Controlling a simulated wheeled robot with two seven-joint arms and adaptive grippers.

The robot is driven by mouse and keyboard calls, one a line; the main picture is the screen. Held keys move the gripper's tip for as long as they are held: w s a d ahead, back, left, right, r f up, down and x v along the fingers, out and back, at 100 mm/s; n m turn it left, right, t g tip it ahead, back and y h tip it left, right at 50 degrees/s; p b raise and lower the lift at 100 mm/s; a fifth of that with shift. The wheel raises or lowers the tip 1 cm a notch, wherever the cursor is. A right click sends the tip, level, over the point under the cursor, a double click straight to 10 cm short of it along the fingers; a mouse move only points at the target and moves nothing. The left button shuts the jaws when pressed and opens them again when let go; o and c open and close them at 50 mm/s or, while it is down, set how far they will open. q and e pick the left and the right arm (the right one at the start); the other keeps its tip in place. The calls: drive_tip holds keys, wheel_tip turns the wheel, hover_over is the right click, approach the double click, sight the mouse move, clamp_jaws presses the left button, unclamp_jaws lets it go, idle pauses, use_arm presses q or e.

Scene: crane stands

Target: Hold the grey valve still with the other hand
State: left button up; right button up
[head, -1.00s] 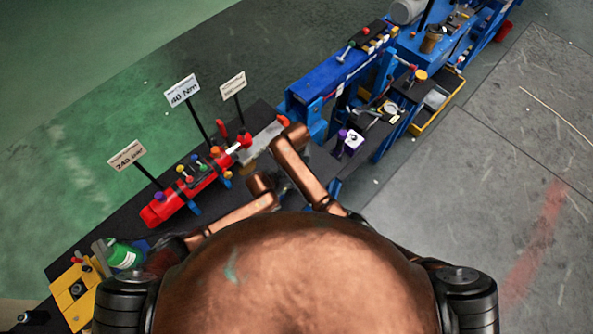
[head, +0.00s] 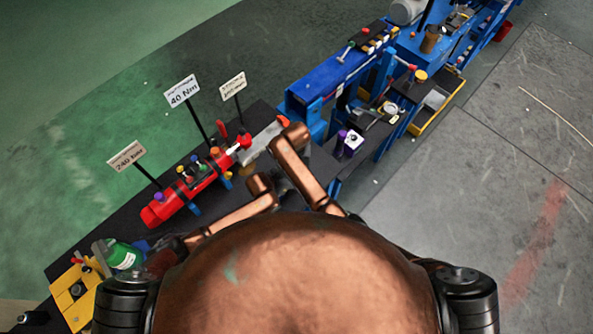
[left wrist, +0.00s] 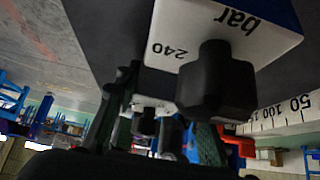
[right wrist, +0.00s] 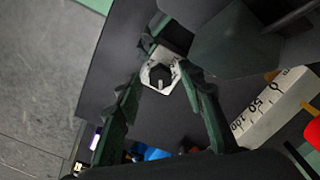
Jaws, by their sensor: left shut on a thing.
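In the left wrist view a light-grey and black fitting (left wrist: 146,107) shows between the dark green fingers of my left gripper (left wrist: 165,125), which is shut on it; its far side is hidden. A large black knob (left wrist: 215,85) stands close by, in front of a white and blue block marked 240 bar (left wrist: 250,30). In the right wrist view a light-grey six-sided piece with a black centre (right wrist: 160,73) lies between the spread fingertips of my right gripper (right wrist: 167,60). Contact there cannot be told. Which piece is the grey valve is unclear.
A red block with coloured knobs (head: 185,194) and signs (head: 182,91) stand on the dark bench. Blue stands (head: 335,80) are at the back right. A printed scale (right wrist: 262,106) lies close to my right gripper.

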use_arm(q)
drive_tip(key=shift+a+f, duration=0.1)
drive_tip(key=shift+f, duration=0.05)
use_arm(e)
wheel_tip(320, 180, up, 12)
idle(0.6)
use_arm(q)
drive_tip(key=o, duration=1.1)
drive_tip(key=shift+c, duration=0.2)
drive_tip(key=o, duration=0.4)
